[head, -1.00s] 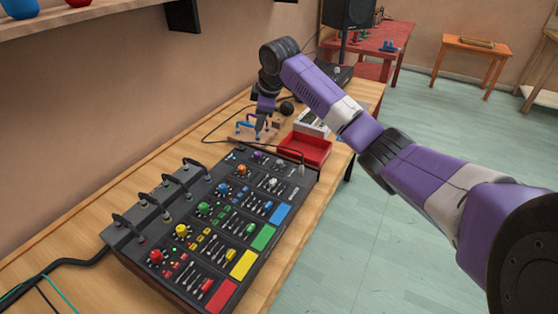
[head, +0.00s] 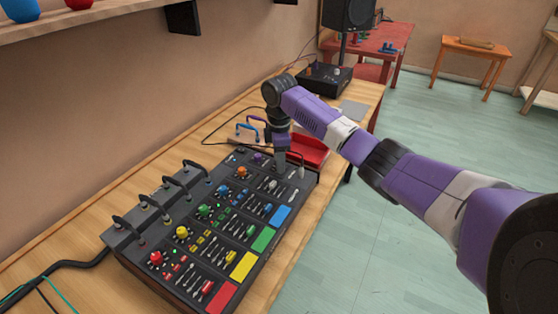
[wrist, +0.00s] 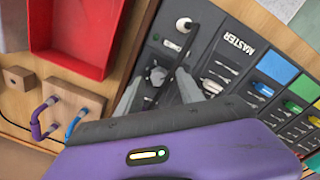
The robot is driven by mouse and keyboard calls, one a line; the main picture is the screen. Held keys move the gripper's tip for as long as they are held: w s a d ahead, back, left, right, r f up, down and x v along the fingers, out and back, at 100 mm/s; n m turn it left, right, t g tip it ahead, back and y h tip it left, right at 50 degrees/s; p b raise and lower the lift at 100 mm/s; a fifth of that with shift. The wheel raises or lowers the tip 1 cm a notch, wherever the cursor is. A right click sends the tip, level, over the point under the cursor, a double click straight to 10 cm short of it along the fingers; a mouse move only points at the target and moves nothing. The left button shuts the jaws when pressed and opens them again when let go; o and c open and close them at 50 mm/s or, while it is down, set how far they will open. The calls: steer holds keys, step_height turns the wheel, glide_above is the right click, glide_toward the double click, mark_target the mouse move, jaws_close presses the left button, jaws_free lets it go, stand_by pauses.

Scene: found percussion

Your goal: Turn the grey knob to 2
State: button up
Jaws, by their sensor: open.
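The grey knob (wrist: 158,76) sits on the black mixer's (wrist: 215,60) end section, beside the lettering "MASTER". In the wrist view it lies between the two fingers of my gripper (wrist: 159,86), which is open and over it. I cannot tell whether a finger touches it. The knob's pointer and the numbers around it are too small to read. In the head view my gripper (head: 279,170) is low over the far end of the mixer (head: 190,225), and the grey knob is hidden there.
A red tray (head: 308,150) stands just past the mixer's far end, with a cable plug (head: 302,172) close by. Blue and purple handles (head: 247,128) stand behind the mixer. Coloured knobs and sliders crowd the panel. A black box (head: 323,80) with knobs stands farther along the table.

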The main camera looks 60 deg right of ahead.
steer(key=shift+f, duration=0.3)
jaws_close()
